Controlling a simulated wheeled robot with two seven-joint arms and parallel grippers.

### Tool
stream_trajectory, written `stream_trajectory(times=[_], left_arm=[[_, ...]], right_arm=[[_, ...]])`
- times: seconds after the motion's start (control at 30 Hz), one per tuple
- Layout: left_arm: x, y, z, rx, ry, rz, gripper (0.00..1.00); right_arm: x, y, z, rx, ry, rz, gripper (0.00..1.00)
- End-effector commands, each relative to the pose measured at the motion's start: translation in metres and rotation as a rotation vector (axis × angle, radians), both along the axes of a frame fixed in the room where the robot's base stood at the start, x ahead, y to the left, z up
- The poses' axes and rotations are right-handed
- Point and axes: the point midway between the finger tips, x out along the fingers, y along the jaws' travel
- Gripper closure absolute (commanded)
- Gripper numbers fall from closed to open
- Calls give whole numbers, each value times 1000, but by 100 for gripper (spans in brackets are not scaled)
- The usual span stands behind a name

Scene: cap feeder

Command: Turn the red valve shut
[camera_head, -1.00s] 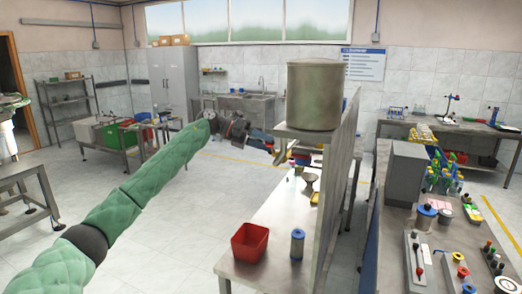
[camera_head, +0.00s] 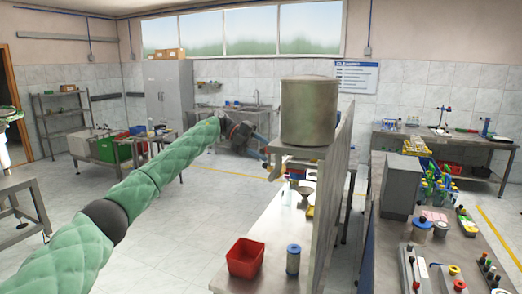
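I cannot make out a red valve clearly. A small red and yellow patch (camera_head: 296,173) shows under the shelf that carries the large grey-green tank (camera_head: 309,112), too small to identify. My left arm, in a green quilted sleeve, reaches in from the left. My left gripper (camera_head: 266,160) is left of the tank's shelf, near its left edge in the picture. Its fingers are dark and small, and I cannot tell whether they are open or shut. My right gripper is not in view.
A grey funnel (camera_head: 306,196) is under the tank. A red bin (camera_head: 245,258) and a blue-capped canister (camera_head: 293,259) stand on the metal bench below. An upright panel (camera_head: 333,190) bounds the bench on the right. A second bench on the right holds control boxes (camera_head: 412,268).

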Motion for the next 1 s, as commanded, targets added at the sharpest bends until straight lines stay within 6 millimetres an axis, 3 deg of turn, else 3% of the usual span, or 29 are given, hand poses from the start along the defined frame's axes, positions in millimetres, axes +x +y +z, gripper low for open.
stream_trajectory(times=[0.03, 0.5, 0.53, 0.67, 1.0], left_arm=[[-2, -5, -14, 13, 18, -9, 100], [-1, -5, -15, 19, 30, -10, 100], [-1, -5, -15, 19, 30, -10, 55], [-1, -5, -13, 17, 27, -9, 29], [0, -3, -6, 12, 22, -5, 29]], right_arm=[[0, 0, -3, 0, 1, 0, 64], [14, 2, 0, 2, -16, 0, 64], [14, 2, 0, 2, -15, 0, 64], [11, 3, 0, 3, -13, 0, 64], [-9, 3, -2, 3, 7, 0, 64]])
